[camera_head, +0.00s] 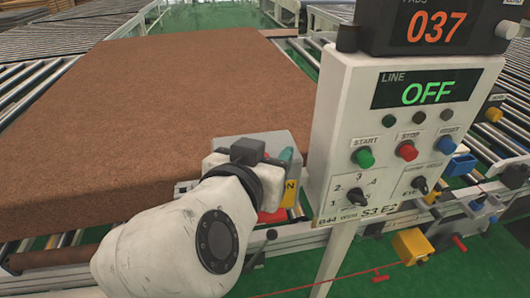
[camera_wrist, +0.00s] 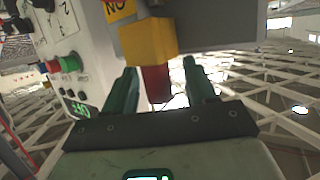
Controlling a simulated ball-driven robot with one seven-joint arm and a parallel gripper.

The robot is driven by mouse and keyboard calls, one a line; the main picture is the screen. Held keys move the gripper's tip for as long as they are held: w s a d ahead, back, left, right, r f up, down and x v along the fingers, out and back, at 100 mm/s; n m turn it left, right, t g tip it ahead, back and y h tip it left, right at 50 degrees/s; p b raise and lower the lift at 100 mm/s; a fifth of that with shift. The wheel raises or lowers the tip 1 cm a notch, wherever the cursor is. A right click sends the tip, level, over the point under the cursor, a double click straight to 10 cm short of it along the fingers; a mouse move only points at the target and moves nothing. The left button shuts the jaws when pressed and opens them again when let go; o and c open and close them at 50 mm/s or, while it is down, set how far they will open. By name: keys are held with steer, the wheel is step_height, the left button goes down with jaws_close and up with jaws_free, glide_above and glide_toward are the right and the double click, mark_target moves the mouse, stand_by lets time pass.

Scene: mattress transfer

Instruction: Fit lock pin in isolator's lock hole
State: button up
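My gripper (camera_wrist: 160,92) has two green fingers set apart, with a visible gap. One teal finger also shows in the head view (camera_head: 288,158), beside the control post. In the wrist view a red piece (camera_wrist: 157,82) stands between the fingers, with gaps at its sides; it looks like part of the isolator or its lock pin, and I cannot tell which. A yellow block (camera_wrist: 150,42) adjoins it, against a grey body (camera_wrist: 205,32) that seems to be the isolator. A yellow label (camera_head: 290,192) shows below my gripper in the head view. The lock hole is not visible.
A white control box (camera_head: 400,110) with buttons stands close at the right of my gripper, its line display reading OFF. A large brown mattress (camera_head: 170,100) lies on the roller conveyor behind. A yellow box (camera_head: 412,246) sits on the rail at right.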

steer(key=b+v, duration=0.1)
steer(key=v, duration=0.9)
steer(key=shift+s+b, duration=0.35)
steer(key=shift+s, duration=0.05)
steer(key=shift+a, duration=0.15)
